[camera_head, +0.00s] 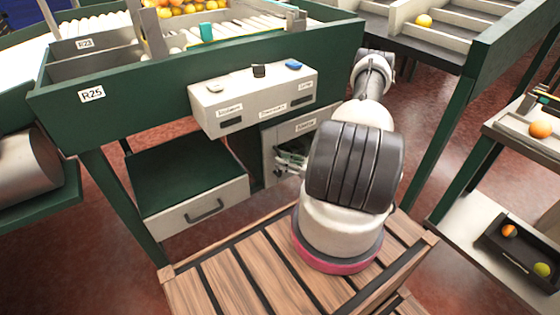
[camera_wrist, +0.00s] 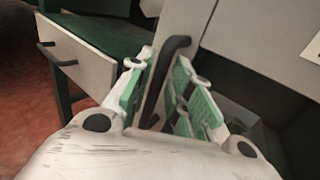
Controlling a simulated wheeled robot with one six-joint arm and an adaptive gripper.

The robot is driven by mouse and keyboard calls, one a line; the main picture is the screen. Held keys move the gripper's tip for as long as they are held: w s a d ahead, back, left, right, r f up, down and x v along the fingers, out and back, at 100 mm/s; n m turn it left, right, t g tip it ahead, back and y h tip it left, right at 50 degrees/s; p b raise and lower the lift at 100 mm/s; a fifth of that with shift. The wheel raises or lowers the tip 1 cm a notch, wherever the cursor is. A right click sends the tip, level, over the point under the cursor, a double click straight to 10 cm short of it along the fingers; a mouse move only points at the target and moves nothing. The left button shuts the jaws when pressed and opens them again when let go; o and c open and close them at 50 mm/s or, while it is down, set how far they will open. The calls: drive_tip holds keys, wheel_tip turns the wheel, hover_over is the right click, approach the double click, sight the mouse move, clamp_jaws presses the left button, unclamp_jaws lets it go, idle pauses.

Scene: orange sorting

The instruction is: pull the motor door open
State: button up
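The motor door appears in the wrist view as a narrow light-grey panel (camera_wrist: 188,22), seen at a steep angle. It looks ajar, with a dark space to its right. Its dark bar handle (camera_wrist: 176,46) runs down between the two green-padded fingers of my gripper (camera_wrist: 163,92). One finger is on each side of the handle; whether both pads press on it is unclear. In the head view my gripper (camera_head: 291,160) is at the small cabinet under the control box, partly hidden by my arm. The handle is not clear there.
A labelled control box (camera_head: 255,100) hangs on the green table above the cabinet. A drawer (camera_head: 198,210) sticks out to the left, and its handle shows in the wrist view. A slatted wooden platform (camera_head: 235,275) lies in front. A side shelf (camera_head: 465,225) stands at right.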

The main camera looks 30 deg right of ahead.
drive_tip(key=shift+w+a, duration=0.4)
drive_tip(key=shift+w, duration=0.2)
clamp_jaws()
drive_tip(key=shift+s, duration=0.1)
